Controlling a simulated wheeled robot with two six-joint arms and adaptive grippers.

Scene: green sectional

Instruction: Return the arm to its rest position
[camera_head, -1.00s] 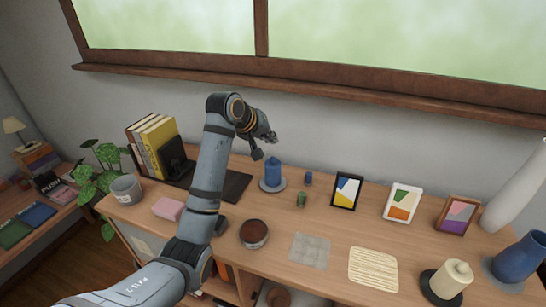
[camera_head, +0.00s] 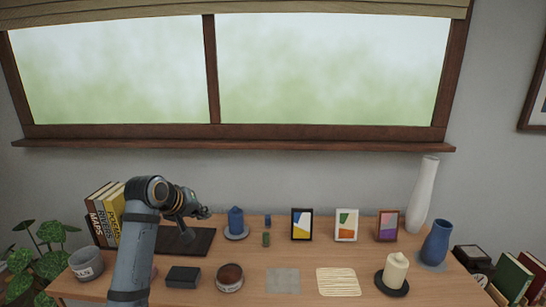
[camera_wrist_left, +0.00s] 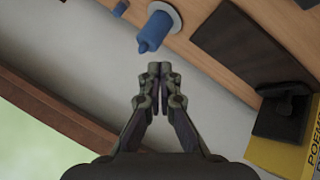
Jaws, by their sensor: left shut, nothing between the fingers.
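My left arm (camera_head: 138,245) rises from the bottom left in the head view and bends at the top. My left gripper (camera_head: 205,212) is above the sideboard, left of the blue candle (camera_head: 236,220), and appears apart from it. In the left wrist view the fingertips (camera_wrist_left: 159,68) are together with nothing between them. The blue candle (camera_wrist_left: 155,32) on its pale round dish (camera_wrist_left: 176,15) shows just beyond them. My right gripper is in neither view.
Books (camera_head: 105,212), a dark bookend on a dark mat (camera_head: 205,240), a grey pot (camera_head: 86,264) and a black box (camera_head: 183,277) surround the arm. Small frames (camera_head: 346,225) and vases (camera_head: 437,243) stand right. The window sill (camera_head: 240,145) is behind.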

